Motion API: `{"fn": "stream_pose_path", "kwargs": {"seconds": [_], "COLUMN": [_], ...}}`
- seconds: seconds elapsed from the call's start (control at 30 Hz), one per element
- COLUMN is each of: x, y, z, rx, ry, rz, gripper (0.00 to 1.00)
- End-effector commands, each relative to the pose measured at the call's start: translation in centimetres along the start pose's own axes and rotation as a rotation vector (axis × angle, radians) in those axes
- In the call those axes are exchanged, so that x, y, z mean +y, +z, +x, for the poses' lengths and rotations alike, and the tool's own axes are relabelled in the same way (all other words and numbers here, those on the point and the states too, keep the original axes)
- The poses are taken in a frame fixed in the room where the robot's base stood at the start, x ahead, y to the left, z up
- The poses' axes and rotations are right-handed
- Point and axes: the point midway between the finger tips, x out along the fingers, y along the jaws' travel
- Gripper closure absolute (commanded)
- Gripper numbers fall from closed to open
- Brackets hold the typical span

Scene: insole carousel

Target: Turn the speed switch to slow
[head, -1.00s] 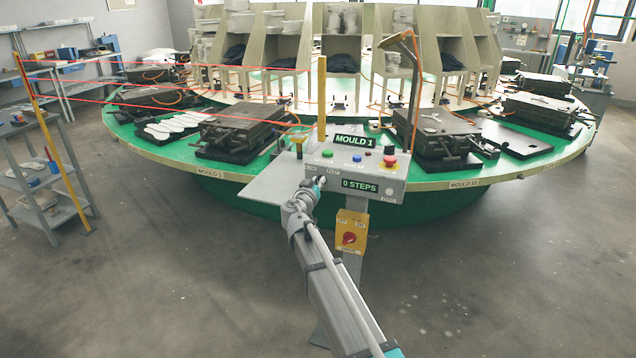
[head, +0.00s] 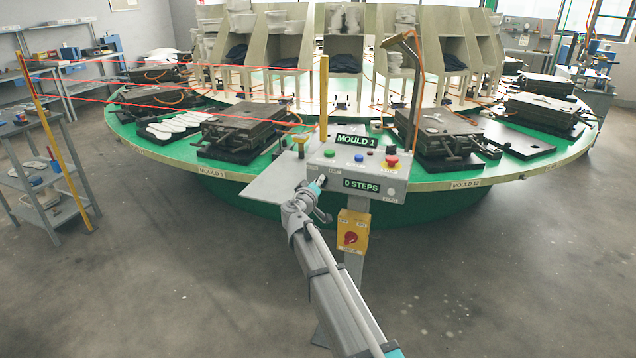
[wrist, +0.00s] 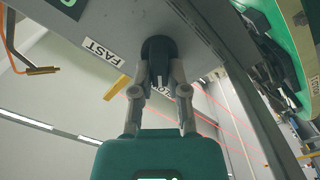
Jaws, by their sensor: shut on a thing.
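The grey control box (head: 370,170) stands on a post in front of the carousel, with MOULD 1 and 0 STEPS displays. The speed switch is a black knob (wrist: 157,58) on its front face in the wrist view. The FAST label (wrist: 99,50) is to its left there; the SLOW label (wrist: 194,94) is partly hidden behind a finger. My gripper (wrist: 159,82) has its two grey fingers shut on the knob, one on each side. A pale mark on the knob shows between the fingers. In the head view my gripper (head: 320,183) is at the box's lower left.
Green, blue, black and red buttons are on the box top. A yellow box with a red rotary switch (head: 352,236) hangs below it on the post. The green carousel (head: 140,139) with moulds lies behind. A grey shelf cart (head: 45,185) stands at left. The floor around is clear.

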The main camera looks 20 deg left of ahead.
Motion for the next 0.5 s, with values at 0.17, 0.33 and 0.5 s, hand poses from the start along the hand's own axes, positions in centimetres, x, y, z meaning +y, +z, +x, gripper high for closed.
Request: {"fn": "stream_pose_path", "kwargs": {"seconds": [0.17, 0.33, 0.5], "x": [0.06, 0.07, 0.04], "y": [-0.17, -0.17, -0.18], "z": [0.52, 0.53, 0.51], "rx": [0.003, 0.003, 0.003], "ry": [0.004, 0.004, 0.003], "rz": [-0.012, -0.012, -0.01], "gripper": [1.0, 0.74, 0.46]}}
